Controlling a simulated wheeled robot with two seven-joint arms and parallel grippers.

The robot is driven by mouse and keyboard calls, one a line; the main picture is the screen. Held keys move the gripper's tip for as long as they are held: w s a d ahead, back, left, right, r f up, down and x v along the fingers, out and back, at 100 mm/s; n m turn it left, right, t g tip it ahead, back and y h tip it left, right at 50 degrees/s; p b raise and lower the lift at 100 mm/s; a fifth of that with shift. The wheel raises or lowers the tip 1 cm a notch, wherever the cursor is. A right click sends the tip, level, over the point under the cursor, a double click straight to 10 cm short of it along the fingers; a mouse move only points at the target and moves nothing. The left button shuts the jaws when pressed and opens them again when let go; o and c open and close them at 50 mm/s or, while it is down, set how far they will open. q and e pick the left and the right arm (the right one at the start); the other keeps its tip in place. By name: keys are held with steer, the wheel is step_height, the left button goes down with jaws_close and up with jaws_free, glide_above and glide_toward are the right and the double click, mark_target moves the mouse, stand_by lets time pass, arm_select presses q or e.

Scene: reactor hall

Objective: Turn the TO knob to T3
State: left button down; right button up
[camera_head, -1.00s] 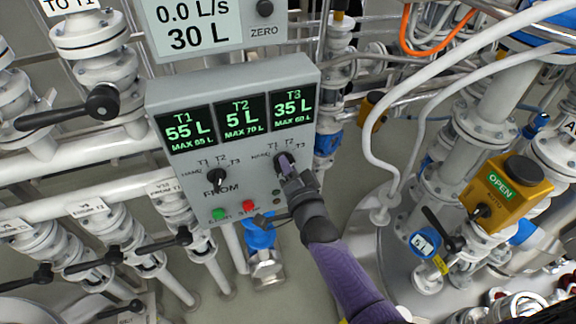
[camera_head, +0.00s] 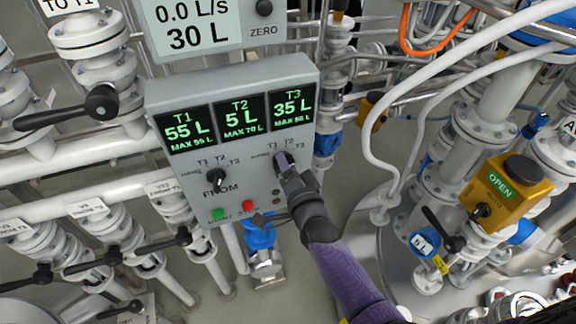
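The grey control panel (camera_head: 240,190) hangs in the middle of the view, with three lit displays reading T1 55 L, T2 5 L and T3 35 L. The TO knob (camera_head: 281,159) is on its right side, mostly hidden by my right gripper. Tank labels show around it; its pointer direction cannot be made out. My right gripper (camera_head: 286,168) is at the knob, its fingers over it, reaching up from the lower right. Whether the fingers are closed on the knob is hidden. My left gripper is not in view.
The FROM knob (camera_head: 216,177) is on the panel's left side. A green button (camera_head: 218,214) and a red button (camera_head: 248,206) sit below. A flow display (camera_head: 193,27) reading 30 L is above. Valves and pipes crowd both sides; a yellow OPEN box (camera_head: 507,190) stands right.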

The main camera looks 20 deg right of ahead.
steer(key=s+p, duration=0.1)
steer(key=s, duration=0.9)
steer(key=shift+d, duration=0.2)
